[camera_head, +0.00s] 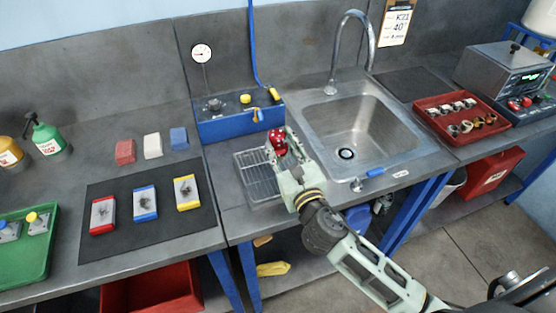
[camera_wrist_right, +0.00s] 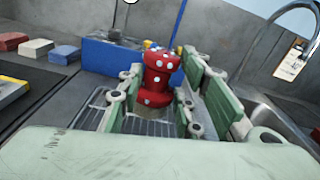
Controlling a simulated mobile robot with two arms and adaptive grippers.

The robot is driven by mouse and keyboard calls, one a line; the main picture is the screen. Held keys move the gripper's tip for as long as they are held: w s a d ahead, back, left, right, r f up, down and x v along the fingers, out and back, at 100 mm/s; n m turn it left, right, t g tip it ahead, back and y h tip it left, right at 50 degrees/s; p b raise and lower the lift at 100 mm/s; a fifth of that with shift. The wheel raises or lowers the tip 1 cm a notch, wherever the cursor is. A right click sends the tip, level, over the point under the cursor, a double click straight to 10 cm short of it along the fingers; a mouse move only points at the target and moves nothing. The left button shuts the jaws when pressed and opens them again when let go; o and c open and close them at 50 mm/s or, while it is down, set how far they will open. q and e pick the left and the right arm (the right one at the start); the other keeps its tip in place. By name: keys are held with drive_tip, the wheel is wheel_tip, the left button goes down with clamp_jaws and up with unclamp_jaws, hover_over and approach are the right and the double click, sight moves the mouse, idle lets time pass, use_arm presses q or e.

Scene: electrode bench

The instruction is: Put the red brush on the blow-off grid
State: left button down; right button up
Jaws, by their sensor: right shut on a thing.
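My right gripper (camera_head: 277,147) is shut on a red, spool-shaped piece, the red brush (camera_head: 278,136). In the right wrist view the brush (camera_wrist_right: 157,78) stands roughly upright between the green fingers (camera_wrist_right: 160,105) and has white spots; no bristles show. The blow-off grid (camera_head: 255,183) is a wire rack on the bench left of the sink. The brush is over or just behind the grid's right part; whether it touches cannot be told. The grid also shows below the brush in the wrist view (camera_wrist_right: 147,128). My left gripper is not in view.
A blue box (camera_head: 222,128) with a gauge and yellow knobs stands behind the grid. The sink (camera_head: 382,115) is to the right, beyond it a red tray (camera_head: 430,112) of small parts. A dark mat (camera_head: 130,242) with colour-edged blocks lies left. Much of the grid is bare.

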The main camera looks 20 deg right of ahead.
drive_tip(key=shift+w+a+f, duration=0.1)
drive_tip(key=shift+a+f, duration=0.1)
drive_tip(key=shift+a, duration=0.15)
drive_tip(key=shift+f, duration=0.35)
drive_tip(key=shift+o, duration=0.2)
wheel_tip(320, 180, down, 4)
drive_tip(key=shift+r+b, duration=0.25)
drive_tip(key=shift+b, duration=0.4)
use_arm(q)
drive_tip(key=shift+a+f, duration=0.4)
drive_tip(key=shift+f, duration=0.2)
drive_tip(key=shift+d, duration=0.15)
use_arm(e)
drive_tip(key=o, duration=1.1)
drive_tip(key=shift+f, duration=0.1)
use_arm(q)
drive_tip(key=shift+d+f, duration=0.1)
use_arm(e)
drive_tip(key=shift+o, duration=0.2)
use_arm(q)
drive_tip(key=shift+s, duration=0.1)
